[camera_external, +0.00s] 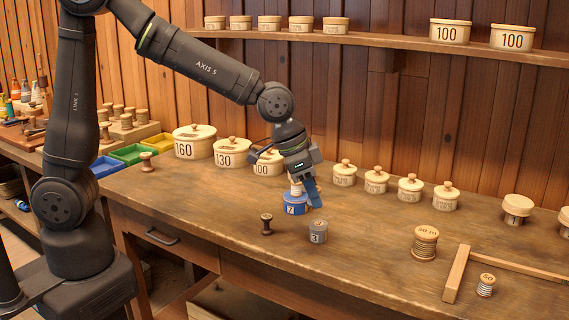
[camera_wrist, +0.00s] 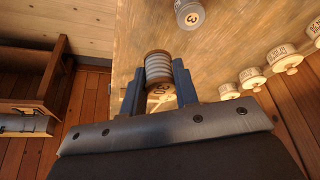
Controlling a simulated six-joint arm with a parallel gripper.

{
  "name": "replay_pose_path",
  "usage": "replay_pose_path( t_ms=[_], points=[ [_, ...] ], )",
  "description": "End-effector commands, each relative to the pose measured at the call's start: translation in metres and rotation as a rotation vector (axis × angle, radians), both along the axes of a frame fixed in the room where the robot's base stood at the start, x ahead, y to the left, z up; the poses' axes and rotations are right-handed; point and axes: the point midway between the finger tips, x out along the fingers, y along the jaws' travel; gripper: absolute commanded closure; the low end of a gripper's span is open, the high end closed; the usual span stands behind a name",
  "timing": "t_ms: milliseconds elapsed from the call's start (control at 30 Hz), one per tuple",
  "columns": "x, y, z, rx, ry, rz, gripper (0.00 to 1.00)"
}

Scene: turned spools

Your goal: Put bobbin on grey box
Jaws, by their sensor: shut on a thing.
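The held bobbin, wound with pale grey thread and marked with a number at its wooden end, shows between the fingers in the wrist view (camera_wrist: 158,66). My gripper (camera_external: 304,190) is shut on it, pointing down over the bench. In the external view the bobbin (camera_external: 296,188) is partly hidden by a blue finger. The grey box (camera_external: 318,236), marked 3, stands in front and to the right, apart from the bobbin. It also shows in the wrist view (camera_wrist: 190,15), ahead of the fingers.
A dark spool (camera_external: 266,224) stands left of the grey box. Lidded cream pots (camera_external: 376,182) line the back. A thread spool (camera_external: 425,243), a small spool (camera_external: 486,285) and a wooden frame (camera_external: 457,275) are at right. The bench between is clear.

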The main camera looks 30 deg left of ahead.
Motion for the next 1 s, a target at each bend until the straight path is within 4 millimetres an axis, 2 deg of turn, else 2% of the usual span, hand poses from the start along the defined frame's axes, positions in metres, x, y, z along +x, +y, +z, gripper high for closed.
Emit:
replay_pose_path(
  t_ms=[100, 300, 467, 700, 1000],
  points=[
    [0.027, 0.007, -0.017, 0.002, 0.002, 0.005, 0.94],
    [0.054, 0.013, -0.034, 0.0, 0.001, 0.002, 0.94],
    [0.059, 0.015, -0.04, 0.001, 0.001, 0.0, 0.94],
    [0.058, 0.014, -0.073, 0.002, 0.002, 0.0, 0.94],
    [0.058, 0.014, -0.076, 0.0, 0.0, 0.0, 0.94]
  ],
)
